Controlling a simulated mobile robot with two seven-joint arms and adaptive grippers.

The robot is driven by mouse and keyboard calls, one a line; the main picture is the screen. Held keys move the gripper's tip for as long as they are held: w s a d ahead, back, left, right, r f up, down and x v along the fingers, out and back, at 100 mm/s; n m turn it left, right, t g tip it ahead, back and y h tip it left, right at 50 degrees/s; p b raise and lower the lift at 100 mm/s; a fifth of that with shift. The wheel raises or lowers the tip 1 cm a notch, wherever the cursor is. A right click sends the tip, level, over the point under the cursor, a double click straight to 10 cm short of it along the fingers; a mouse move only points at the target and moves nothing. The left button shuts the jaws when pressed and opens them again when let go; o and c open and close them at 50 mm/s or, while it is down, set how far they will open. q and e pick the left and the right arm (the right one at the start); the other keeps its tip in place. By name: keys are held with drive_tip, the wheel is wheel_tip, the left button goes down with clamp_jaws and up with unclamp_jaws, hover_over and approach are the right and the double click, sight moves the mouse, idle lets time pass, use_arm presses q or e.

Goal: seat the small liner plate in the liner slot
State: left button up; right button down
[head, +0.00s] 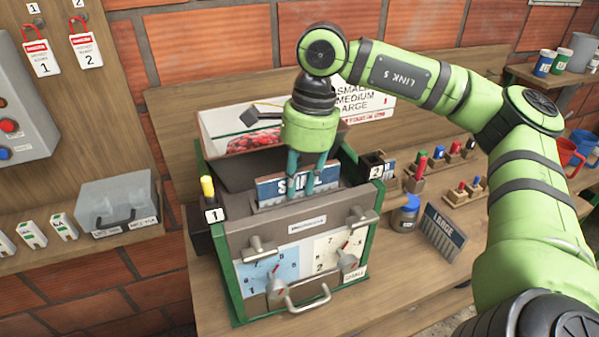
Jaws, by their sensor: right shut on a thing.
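The small liner plate (270,188) is blue with white lettering and stands upright at the top of the pulper box (237,234). My right gripper (303,184) points down from above and is shut on the plate, its fingers covering part of the lettering. The plate's lower edge is at or in the opening behind the box's front panel. The liner slot itself is hidden by the plate and the panel, so I cannot tell how deep the plate sits. My left gripper is not in view.
A LARGE plate (444,232) leans on the bench at right, beside a lidded jar (405,213). Wooden holders with coloured pegs (464,192) stand behind it. Levers and a handle (308,299) stick out from the box front.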

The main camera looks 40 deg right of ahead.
drive_tip(key=shift+f, duration=0.1)
drive_tip(key=c, duration=1.4)
unclamp_jaws()
drive_tip(key=o, duration=0.3)
drive_tip(key=shift+o, duration=0.2)
drive_tip(key=r+b, duration=0.1)
drive_tip(key=r, duration=0.1)
drive_tip(key=r+b, duration=0.1)
drive_tip(key=r, duration=0.1)
drive_tip(key=d+r, duration=0.1)
drive_tip(key=r, duration=0.2)
drive_tip(key=shift+b, duration=0.4)
drive_tip(key=r, duration=0.1)
drive_tip(key=r+p, duration=0.1)
drive_tip(key=r, duration=0.3)
drive_tip(key=shift+s+d+r, duration=0.1)
drive_tip(key=shift+s+d, duration=0.15)
drive_tip(key=shift+d, duration=0.1)
drive_tip(key=shift+w, duration=0.1)
